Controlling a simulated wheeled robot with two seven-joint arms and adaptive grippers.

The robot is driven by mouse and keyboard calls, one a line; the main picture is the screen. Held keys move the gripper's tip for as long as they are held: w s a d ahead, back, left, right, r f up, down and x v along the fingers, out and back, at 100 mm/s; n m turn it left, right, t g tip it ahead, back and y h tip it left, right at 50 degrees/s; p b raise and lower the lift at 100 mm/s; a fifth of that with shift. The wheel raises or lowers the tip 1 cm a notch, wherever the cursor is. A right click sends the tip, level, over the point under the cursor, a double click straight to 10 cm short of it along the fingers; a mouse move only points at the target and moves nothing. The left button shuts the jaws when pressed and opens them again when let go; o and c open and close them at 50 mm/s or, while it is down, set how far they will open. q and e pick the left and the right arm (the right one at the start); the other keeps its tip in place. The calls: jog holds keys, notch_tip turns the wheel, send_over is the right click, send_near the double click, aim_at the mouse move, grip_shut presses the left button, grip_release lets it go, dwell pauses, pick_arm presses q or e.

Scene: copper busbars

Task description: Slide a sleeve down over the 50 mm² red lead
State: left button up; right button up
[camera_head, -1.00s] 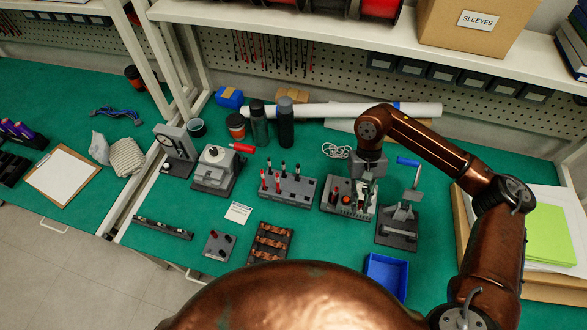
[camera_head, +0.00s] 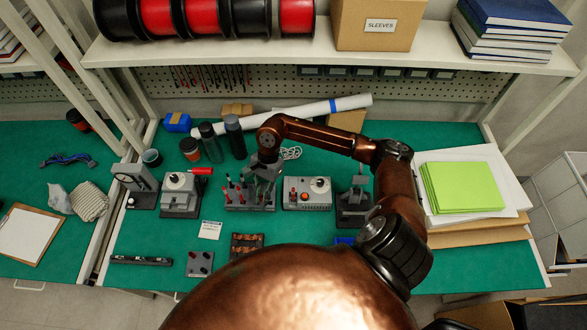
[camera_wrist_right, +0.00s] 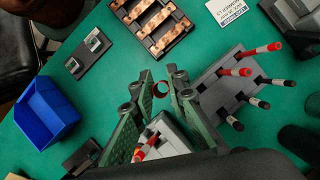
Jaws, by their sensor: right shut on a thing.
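A grey lead rack (camera_head: 252,206) stands mid-table and holds several upright red and black leads. In the right wrist view the rack (camera_wrist_right: 218,90) is at the right, with red leads (camera_wrist_right: 242,72) and black leads slanting outward. I cannot read which red lead is the 50 mm² one. My right gripper (camera_head: 258,186) is over the right part of the rack in the head view. In the wrist view my right gripper (camera_wrist_right: 170,84) is shut on a small dark red sleeve (camera_wrist_right: 179,74), apart from the red leads. My left gripper is not in view.
A grey fixture (camera_head: 307,194) with a knob and orange parts stands right of the rack. A press (camera_head: 354,206) is beyond it. A busbar tray (camera_head: 247,245), a white card (camera_head: 210,230) and a blue bin (camera_wrist_right: 45,110) are near. Black cylinders (camera_head: 234,137) stand behind.

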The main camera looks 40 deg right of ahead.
jog(key=d+r+m+t+h+p, duration=0.1)
jog(key=d+m+t+p, duration=0.1)
jog(key=d+m+p, duration=0.2)
jog(key=s+d+r+m+t+p, duration=0.1)
jog(key=d+m+p, duration=0.3)
jog(key=m, duration=0.4)
jog(key=s+d+r+m+t+h+p, duration=0.1)
jog(key=d+m+t+p, duration=0.2)
jog(key=m, duration=0.3)
jog(key=shift+d+r+h+p, duration=0.3)
jog(key=shift+d+r+p, duration=0.1)
jog(key=shift+d, duration=0.1)
jog(key=shift+d+f, duration=0.1)
jog(key=shift+f, duration=0.35)
jog(key=shift+f+b, duration=1)
jog(key=shift+f, duration=0.2)
jog(key=shift+w+f+b, duration=0.15)
jog(key=shift+f+b, duration=0.15)
jog(key=shift+b, duration=0.05)
jog(key=shift+f, duration=0.15)
